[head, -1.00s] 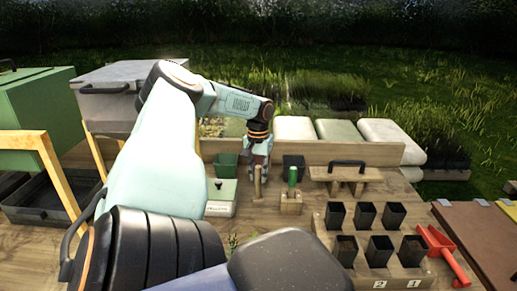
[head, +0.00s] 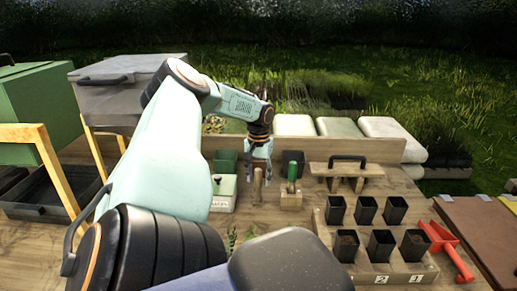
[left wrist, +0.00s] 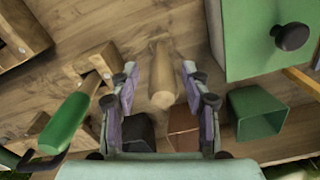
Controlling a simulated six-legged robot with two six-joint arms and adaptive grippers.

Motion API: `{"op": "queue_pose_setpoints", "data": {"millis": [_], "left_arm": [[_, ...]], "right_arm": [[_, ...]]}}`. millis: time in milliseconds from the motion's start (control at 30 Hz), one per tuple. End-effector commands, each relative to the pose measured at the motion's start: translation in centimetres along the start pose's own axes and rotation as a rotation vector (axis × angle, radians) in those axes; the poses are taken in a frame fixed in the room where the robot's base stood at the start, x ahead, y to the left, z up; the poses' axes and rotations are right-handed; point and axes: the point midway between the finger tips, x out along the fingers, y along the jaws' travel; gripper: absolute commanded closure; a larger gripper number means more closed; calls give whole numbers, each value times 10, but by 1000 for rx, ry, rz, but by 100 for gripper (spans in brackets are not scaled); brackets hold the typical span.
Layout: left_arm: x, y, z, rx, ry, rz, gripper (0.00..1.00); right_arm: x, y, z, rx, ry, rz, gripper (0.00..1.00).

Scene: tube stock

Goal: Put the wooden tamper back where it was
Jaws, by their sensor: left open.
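The wooden tamper (head: 257,187) stands upright on the wooden bench, left of the green-handled tool. In the left wrist view the tamper (left wrist: 161,78) shows as a pale wooden cylinder, seen from above. My left gripper (head: 260,160) is open above and around the tamper's top. In the left wrist view the left gripper's fingers (left wrist: 162,92) lie on either side of it with gaps, and nothing is gripped. Whether the tamper's foot sits in anything is not clear. My right gripper is not in view.
The green-handled tool (head: 292,170) stands in a wooden block close on the right. Green (head: 226,160) and dark (head: 293,160) pots stand behind. A pot tray (head: 400,272) and red scoop (head: 447,246) are at right.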

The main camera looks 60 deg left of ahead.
Motion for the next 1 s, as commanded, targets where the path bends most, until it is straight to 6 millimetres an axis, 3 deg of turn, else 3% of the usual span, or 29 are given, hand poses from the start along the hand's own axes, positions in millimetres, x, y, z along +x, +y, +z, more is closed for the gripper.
{"op": "queue_pose_setpoints", "data": {"millis": [233,367,1000], "left_arm": [[-2,0,0,0,0,1,53],[-14,0,0,-1,0,3,53],[-110,1,0,0,0,4,53]], "right_arm": [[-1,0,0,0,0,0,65],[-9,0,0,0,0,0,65],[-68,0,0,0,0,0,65]]}}
